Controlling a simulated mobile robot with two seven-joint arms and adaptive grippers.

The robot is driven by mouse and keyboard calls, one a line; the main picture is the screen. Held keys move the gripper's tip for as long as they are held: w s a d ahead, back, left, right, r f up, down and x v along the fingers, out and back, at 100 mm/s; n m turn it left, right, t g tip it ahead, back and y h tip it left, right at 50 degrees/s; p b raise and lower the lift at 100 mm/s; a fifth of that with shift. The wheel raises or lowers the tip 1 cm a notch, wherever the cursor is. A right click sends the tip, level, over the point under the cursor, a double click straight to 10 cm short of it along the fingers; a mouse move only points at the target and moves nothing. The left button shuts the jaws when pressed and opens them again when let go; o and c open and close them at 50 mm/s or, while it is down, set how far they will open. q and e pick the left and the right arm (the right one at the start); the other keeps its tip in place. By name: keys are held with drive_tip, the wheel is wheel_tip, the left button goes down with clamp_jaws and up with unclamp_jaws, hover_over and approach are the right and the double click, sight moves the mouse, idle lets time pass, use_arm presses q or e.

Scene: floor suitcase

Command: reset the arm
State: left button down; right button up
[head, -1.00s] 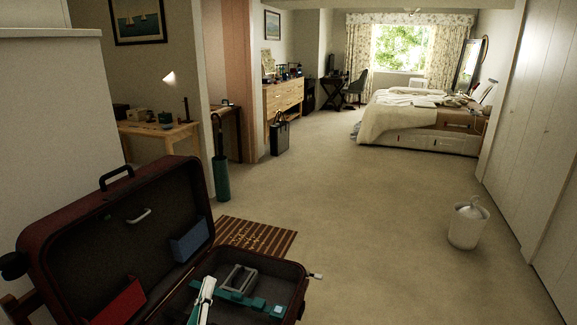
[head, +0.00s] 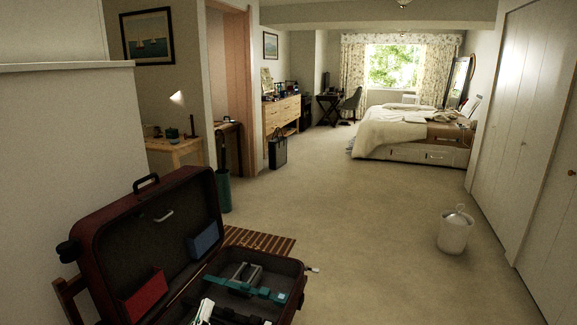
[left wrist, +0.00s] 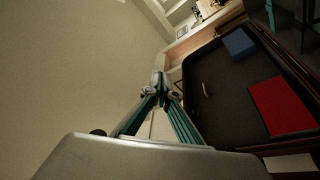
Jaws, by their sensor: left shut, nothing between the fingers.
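My left gripper (head: 205,306) shows at the bottom edge of the head view, over the near part of the open suitcase (head: 150,235). Only a small part of it shows there. In the left wrist view its two teal fingers meet at the tips (left wrist: 160,80), shut with nothing between them. The suitcase lid (left wrist: 215,95) is to the right in that view, apart from the fingers. My right gripper is in neither view.
A red pocket (head: 143,295) and a blue one (head: 204,240) are inside the lid. A teal strip (head: 245,289) lies in the base. A striped mat (head: 262,240) is behind the suitcase. A white bin (head: 455,232) stands right; the carpet between is clear.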

use_arm(q)
drive_tip(key=s+f+m+g+b, duration=0.3)
drive_tip(key=s+f+m+g, duration=0.7)
drive_tip(key=s+f, duration=1.4)
drive_tip(key=shift+s+f+m+g, duration=0.3)
drive_tip(key=shift+f+m, duration=0.3)
drive_tip(key=shift+f, duration=0.95)
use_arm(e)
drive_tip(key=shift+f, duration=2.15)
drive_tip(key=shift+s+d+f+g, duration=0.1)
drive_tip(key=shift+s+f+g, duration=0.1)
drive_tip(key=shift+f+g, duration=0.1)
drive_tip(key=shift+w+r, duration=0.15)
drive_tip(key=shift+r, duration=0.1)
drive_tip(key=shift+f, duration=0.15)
use_arm(q)
drive_tip(key=c, duration=2.8)
unclamp_jaws()
